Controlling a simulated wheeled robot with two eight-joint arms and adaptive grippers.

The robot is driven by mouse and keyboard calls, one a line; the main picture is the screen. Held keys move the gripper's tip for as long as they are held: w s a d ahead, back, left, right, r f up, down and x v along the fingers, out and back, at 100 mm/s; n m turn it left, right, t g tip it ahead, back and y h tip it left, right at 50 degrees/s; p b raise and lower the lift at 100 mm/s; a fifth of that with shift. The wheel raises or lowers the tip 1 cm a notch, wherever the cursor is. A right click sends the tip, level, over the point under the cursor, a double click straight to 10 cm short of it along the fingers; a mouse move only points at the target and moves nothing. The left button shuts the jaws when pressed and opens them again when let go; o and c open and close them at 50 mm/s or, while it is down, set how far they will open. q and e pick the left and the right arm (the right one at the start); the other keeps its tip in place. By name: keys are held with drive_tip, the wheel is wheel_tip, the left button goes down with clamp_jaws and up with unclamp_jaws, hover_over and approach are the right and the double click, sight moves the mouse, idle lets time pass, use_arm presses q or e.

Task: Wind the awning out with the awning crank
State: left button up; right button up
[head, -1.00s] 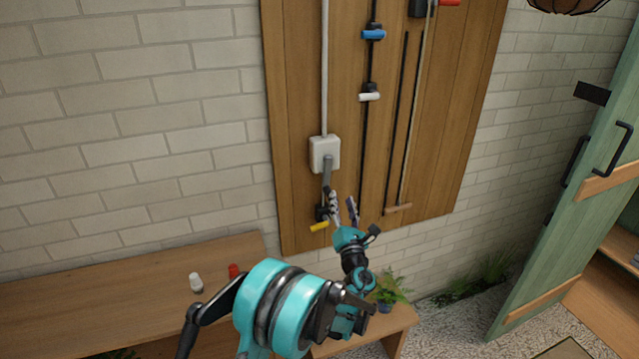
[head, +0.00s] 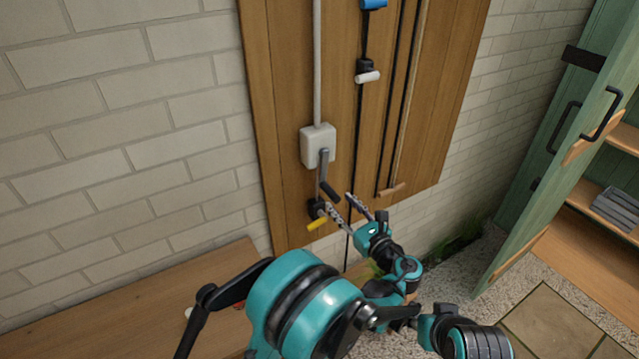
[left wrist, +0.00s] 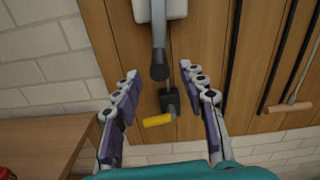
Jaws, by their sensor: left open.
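The crank has a pale grey box (head: 318,145) on the wooden wall panel. A grey arm hangs down from it and ends in a black grip (head: 330,191). In the left wrist view the black grip (left wrist: 159,72) points toward the camera, between the fingertips in the picture. My left gripper (head: 339,202) is open just below and right of the grip. I cannot tell whether it touches it. The left gripper (left wrist: 160,84) also shows both spread fingers in the wrist view. My right gripper is not in view.
A yellow-handled crank (head: 317,223) sits just below, close to my left finger. White-handled (head: 367,76) and blue-handled (head: 373,4) cranks are higher right. A wooden bench (head: 130,308) stands lower left. An open green door (head: 560,130) is at right.

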sight(328, 190)
use_arm(q)
drive_tip(key=b+x, duration=0.1)
drive_tip(key=x, duration=0.5)
drive_tip(key=shift+w+a+f+b, duration=0.1)
drive_tip(key=shift+a+b, duration=0.1)
drive_tip(key=shift+b, duration=0.1)
drive_tip(key=shift+w+a, duration=0.3)
drive_tip(key=shift+w, duration=0.25)
clamp_jaws()
